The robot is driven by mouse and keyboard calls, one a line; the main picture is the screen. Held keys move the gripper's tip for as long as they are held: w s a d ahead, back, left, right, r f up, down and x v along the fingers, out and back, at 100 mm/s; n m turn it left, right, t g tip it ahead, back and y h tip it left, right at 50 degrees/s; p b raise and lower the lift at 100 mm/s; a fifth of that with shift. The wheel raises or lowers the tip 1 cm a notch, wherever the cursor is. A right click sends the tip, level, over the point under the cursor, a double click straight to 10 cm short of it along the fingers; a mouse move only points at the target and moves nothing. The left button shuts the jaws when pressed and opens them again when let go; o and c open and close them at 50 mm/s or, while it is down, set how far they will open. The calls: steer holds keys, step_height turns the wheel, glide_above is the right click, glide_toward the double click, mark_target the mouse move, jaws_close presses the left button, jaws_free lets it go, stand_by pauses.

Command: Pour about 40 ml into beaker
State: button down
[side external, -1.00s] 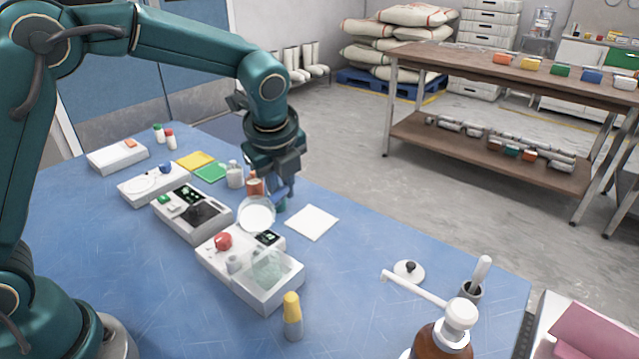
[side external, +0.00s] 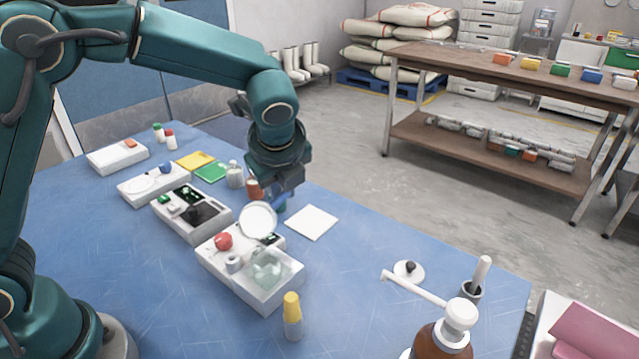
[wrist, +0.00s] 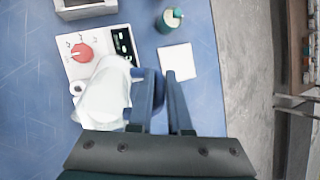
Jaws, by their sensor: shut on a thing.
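My gripper (side external: 274,203) is shut on a pale, see-through vessel (side external: 258,221). The vessel is tilted, its round mouth facing the camera in the side view, above the back of a white device with a red knob. In the wrist view my gripper's fingers (wrist: 162,76) stand close together, and the vessel (wrist: 104,92) reaches out to their left. A clear glass beaker (side external: 269,268) stands on the front part of that device, just below and in front of the held vessel. In the wrist view the beaker is hidden or cannot be told from the vessel. The liquid level cannot be read.
The white device (side external: 262,293) has a red knob (side external: 223,241) and dark display. A white square pad (side external: 312,222) lies to the right. A yellow-capped bottle (side external: 292,315) stands in front. Other devices and small bottles stand behind left.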

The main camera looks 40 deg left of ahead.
steer(key=shift+d+f+y, duration=0.1)
steer(key=shift+d+y, duration=0.05)
steer(key=shift+y, duration=0.25)
steer(key=shift+r+t, duration=0.2)
steer(key=shift+t, duration=0.2)
steer(key=shift+s+d+r+y, duration=0.15)
steer(key=shift+s+d+y, duration=0.05)
steer(key=shift+d+y, duration=0.25)
stand_by(0.6)
steer(key=shift+w+a+r+t+y+p, duration=0.25)
steer(key=shift+a+r+t+y+p, duration=0.1)
steer(key=shift+t+y+p, duration=0.1)
stand_by(0.4)
steer(key=shift+d+r+y+p, duration=0.1)
steer(key=shift+r+y+p, duration=0.15)
steer(key=shift+y+p, duration=0.25)
steer(key=shift+w+a+f+h, duration=0.15)
steer(key=shift+a+f+h, duration=0.1)
steer(key=shift+a+h, duration=0.25)
steer(key=shift+w+a+f+g+h, duration=0.15)
steer(key=shift+f+g+h, duration=0.2)
steer(key=shift+g+h, duration=0.15)
steer(key=shift+f+h, duration=0.3)
steer(key=shift+h, duration=0.2)
